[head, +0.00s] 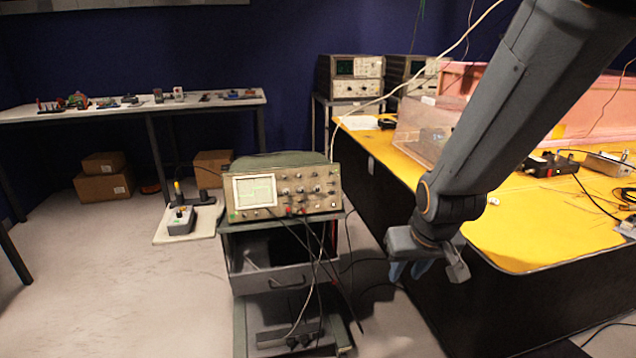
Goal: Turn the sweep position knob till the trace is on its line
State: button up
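The oscilloscope (283,190) stands on top of a grey cart, with its lit screen (254,191) at the left of its front panel. Several small knobs (313,188) sit to the right of the screen; I cannot tell which is the sweep position knob. The trace on the screen is too small to read against its line. My gripper (410,270) hangs pointing down, right of the cart and apart from the oscilloscope. It appears to hold nothing.
The cart (285,279) has a drawer, with cables hanging down its front. A yellow-topped table (535,232) fills the right side. A grey box on a board (181,220) lies on the floor left of the cart. Open floor (135,285) spreads at left.

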jog(key=w+a+n+t+y+b, duration=0.1)
jog(key=w+a+t, duration=0.2)
jog(key=w, duration=0.5)
jog(key=w+a+n+t+y+b, duration=0.1)
jog(key=w+a+t+b, duration=0.2)
jog(key=w, duration=0.4)
jog(key=n+t+y+b, duration=0.2)
jog(key=n+t+y, duration=0.15)
jog(key=t, duration=0.25)
send_near(316, 175)
jog(key=shift+m+y, duration=0.25)
jog(key=shift+m, duration=0.2)
jog(key=x, duration=0.7)
jog(key=shift+w+f+p, duration=0.15)
jog(key=shift+w+p, duration=0.2)
grip_shut()
